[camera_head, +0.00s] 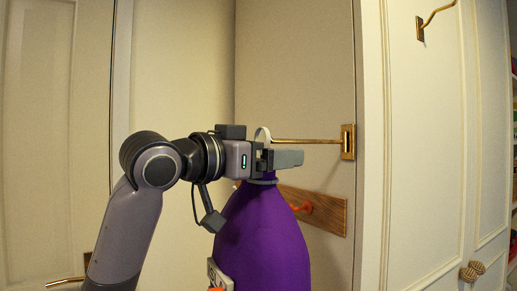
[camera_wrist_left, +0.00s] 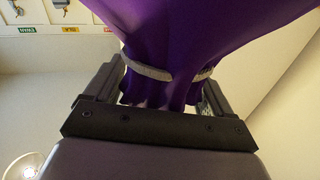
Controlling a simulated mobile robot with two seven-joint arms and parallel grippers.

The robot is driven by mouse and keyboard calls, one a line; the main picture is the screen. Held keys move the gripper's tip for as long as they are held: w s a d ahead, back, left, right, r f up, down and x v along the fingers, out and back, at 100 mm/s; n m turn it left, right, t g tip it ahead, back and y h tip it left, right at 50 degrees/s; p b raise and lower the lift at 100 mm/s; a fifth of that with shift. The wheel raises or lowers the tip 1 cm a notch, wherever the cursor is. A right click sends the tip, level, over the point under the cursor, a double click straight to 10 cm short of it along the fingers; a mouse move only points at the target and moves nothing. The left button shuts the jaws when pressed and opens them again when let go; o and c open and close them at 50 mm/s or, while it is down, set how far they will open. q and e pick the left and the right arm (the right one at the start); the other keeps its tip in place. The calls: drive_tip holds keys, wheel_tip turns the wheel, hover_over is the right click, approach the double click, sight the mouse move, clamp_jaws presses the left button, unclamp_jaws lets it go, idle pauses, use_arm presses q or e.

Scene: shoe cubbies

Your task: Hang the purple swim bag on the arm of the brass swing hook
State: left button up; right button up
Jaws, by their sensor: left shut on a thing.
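The purple swim bag (camera_head: 262,235) hangs below my left gripper (camera_head: 285,158) in the head view. The gripper is shut on the bag's gathered neck, just by its grey cord. In the left wrist view the gripper (camera_wrist_left: 160,95) has the purple cloth of the bag (camera_wrist_left: 190,35) between its fingers. The brass swing hook (camera_head: 348,142) has its plate on the right edge of the panel, and its thin arm reaches left behind the gripper. A pale loop (camera_head: 262,135) stands above the gripper near the arm's left end; I cannot tell whether they touch. My right gripper is not in view.
A wooden board (camera_head: 328,212) with an orange peg (camera_head: 301,208) is on the panel behind the bag. Another brass hook (camera_head: 421,28) is high on the white door at right.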

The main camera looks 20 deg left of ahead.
use_arm(q)
drive_tip(key=shift+w+d+r+p, duration=0.1)
drive_tip(key=shift+w+d+p, duration=0.3)
drive_tip(key=shift+w+d, duration=0.25)
drive_tip(key=shift+w+d+f, duration=0.3)
drive_tip(key=shift+w+f, duration=0.2)
drive_tip(key=shift+f, duration=0.15)
